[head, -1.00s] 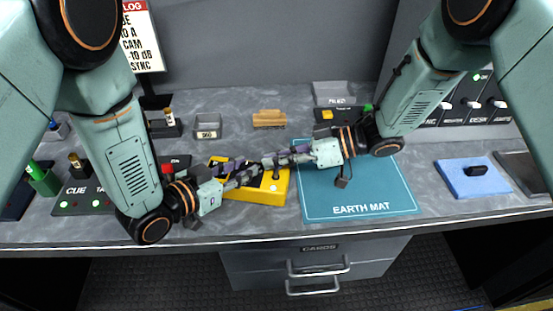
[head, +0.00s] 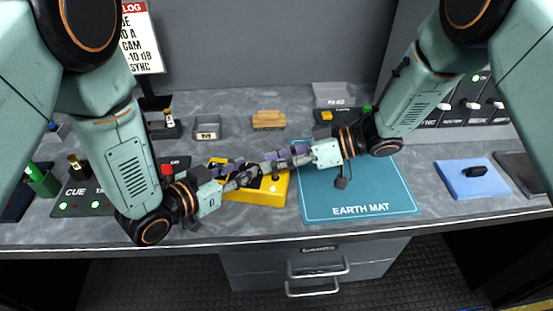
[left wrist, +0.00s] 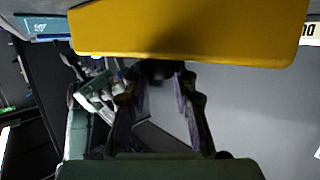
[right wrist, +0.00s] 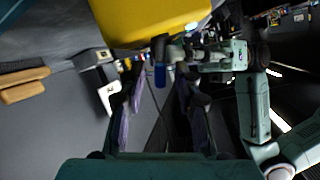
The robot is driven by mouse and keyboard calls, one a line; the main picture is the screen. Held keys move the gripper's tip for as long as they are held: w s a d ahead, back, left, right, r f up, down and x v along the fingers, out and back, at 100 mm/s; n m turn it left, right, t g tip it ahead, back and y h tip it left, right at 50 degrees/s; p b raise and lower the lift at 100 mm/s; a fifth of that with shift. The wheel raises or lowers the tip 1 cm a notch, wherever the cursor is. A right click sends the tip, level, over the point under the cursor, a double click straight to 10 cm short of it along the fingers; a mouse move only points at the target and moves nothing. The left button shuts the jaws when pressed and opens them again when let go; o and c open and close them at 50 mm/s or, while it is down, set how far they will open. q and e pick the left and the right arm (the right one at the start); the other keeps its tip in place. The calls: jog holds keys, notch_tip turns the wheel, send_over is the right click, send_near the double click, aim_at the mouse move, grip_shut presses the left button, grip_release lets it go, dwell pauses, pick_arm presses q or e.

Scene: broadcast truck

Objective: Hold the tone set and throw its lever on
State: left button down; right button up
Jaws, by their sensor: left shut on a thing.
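The tone set is a yellow box (head: 270,193) with a dark top, near the front of the bench, left of the earth mat. My left gripper (head: 246,176) reaches over it from the left and is shut on it. In the left wrist view the yellow body (left wrist: 190,28) fills the top, with a dark part between the fingertips. My right gripper (head: 270,165) comes in from the right over the box, with its fingers apart. In the right wrist view the yellow body (right wrist: 145,18) is above the fingers, and a dark blue-tipped piece is between the fingertips. The crossing fingers hide the lever's position.
The blue earth mat (head: 360,198) lies right of the box. A CUE panel (head: 85,200) and a green cylinder (head: 42,181) are at the left. Behind stand a small grey tray (head: 207,127) and a wooden block (head: 268,119). A blue pad (head: 472,181) lies at the right.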

jog(key=v, duration=1.2)
pick_arm(q)
jog(key=c, duration=1)
grip_release()
jog(key=shift+a, duration=0.1)
jog(key=v, duration=1.2)
